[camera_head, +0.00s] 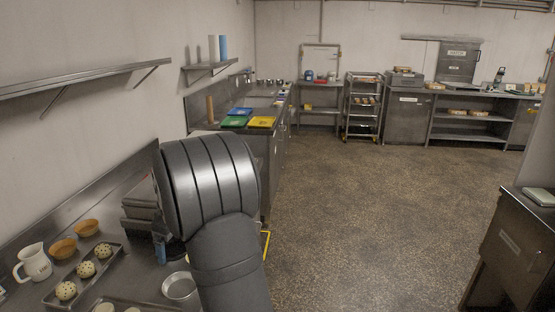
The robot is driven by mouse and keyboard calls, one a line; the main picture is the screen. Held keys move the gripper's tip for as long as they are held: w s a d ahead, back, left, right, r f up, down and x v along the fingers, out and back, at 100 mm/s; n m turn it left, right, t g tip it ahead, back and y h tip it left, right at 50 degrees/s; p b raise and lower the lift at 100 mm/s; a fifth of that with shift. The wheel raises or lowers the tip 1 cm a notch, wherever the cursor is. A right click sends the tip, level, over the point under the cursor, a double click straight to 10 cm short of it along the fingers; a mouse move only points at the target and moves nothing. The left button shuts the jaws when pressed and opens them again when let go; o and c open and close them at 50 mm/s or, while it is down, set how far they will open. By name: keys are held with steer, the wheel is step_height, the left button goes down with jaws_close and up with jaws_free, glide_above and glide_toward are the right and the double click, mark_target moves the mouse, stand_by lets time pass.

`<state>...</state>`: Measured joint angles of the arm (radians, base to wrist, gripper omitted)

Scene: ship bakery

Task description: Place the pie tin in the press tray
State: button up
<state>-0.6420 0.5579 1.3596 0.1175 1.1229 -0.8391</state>
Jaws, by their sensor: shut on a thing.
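A round silver tin (180,287), which looks like the pie tin, is on or just above the steel counter at the lower left. My arm covers its right side, and I cannot tell whether anything touches it. My arm stands large in the middle of the view, and my gripper is hidden behind or below it. A dark metal unit with stacked plates (140,207) stands against the wall left of my arm and may be the press. Its tray cannot be made out.
A tray (60,298) of speckled buns lies on the counter beside a white jug (34,263) and two brown bowls (62,249). Another tray (140,304) shows at the bottom edge. A small blue item (160,249) stands near my arm. The floor (380,220) is clear.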

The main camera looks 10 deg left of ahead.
steer(key=w+d+f+m, duration=0.2)
steer(key=d+m, duration=0.4)
steer(key=d, duration=0.6)
steer(key=w+d+f+m+t+h, duration=0.1)
steer(key=w+d+m, duration=0.4)
steer(key=d, duration=0.7)
steer(key=w+d+f+m+h, duration=0.1)
steer(key=w+d+m, duration=0.3)
steer(key=d+m, duration=0.4)
steer(key=d+f, duration=0.1)
steer(key=d, duration=0.3)
steer(key=shift+d+f+m+t, duration=0.3)
steer(key=shift+d+m, duration=0.1)
steer(key=shift+a, duration=0.1)
